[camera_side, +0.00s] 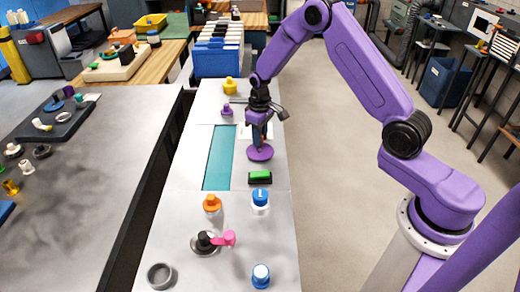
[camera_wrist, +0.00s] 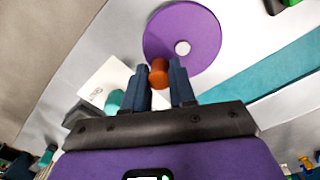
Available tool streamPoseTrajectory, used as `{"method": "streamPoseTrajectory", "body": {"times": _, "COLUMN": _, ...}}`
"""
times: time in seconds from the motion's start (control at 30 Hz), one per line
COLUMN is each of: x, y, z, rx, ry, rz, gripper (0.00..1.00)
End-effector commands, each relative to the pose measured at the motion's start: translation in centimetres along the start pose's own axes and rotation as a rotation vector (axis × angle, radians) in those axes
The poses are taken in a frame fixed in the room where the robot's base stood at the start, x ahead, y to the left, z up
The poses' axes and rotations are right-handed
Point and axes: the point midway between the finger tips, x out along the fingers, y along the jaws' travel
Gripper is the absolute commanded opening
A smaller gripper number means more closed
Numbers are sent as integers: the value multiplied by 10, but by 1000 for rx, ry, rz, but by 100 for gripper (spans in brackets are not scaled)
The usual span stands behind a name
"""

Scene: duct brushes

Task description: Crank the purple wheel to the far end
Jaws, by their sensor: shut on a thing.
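The purple wheel (camera_side: 260,154) is a flat disc on the light panel, right of the teal strip. In the wrist view the wheel (camera_wrist: 190,25) shows a pale hub, and an orange-brown crank handle (camera_wrist: 159,74) stands near its rim. My gripper (camera_side: 261,141) points down over the wheel. In the wrist view its dark blue fingers (camera_wrist: 160,70) stand on either side of the handle, shut on it. The handle is mostly hidden by the fingers in the side view.
A teal strip (camera_side: 219,158) lies left of the wheel. A green-topped black switch (camera_side: 260,177) and a blue-and-white knob (camera_side: 260,198) are in front. An orange knob (camera_side: 211,203) and a pink lever (camera_side: 223,239) stand nearer. A purple knob (camera_side: 227,109) and yellow knob (camera_side: 230,86) are behind.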

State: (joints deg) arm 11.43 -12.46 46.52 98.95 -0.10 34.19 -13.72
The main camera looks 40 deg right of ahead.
Motion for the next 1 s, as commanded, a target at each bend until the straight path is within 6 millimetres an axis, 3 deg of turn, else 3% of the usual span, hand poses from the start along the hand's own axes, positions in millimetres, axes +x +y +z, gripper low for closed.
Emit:
{"method": "streamPoseTrajectory", "body": {"times": 0.07, "x": 0, "y": -4, "z": 0, "rx": -5, "ry": -2, "rz": -2, "gripper": 8}}
{"method": "streamPoseTrajectory", "body": {"times": 0.1, "x": 0, "y": -4, "z": 0, "rx": -5, "ry": -3, "rz": -3, "gripper": 35}}
{"method": "streamPoseTrajectory", "body": {"times": 0.13, "x": 0, "y": -4, "z": 0, "rx": -5, "ry": -3, "rz": -3, "gripper": 43}}
{"method": "streamPoseTrajectory", "body": {"times": 0.47, "x": -1, "y": -3, "z": 1, "rx": -3, "ry": -5, "rz": -2, "gripper": 43}}
{"method": "streamPoseTrajectory", "body": {"times": 1.0, "x": -36, "y": -2, "z": 0, "rx": -3, "ry": -3, "rz": -2, "gripper": 43}}
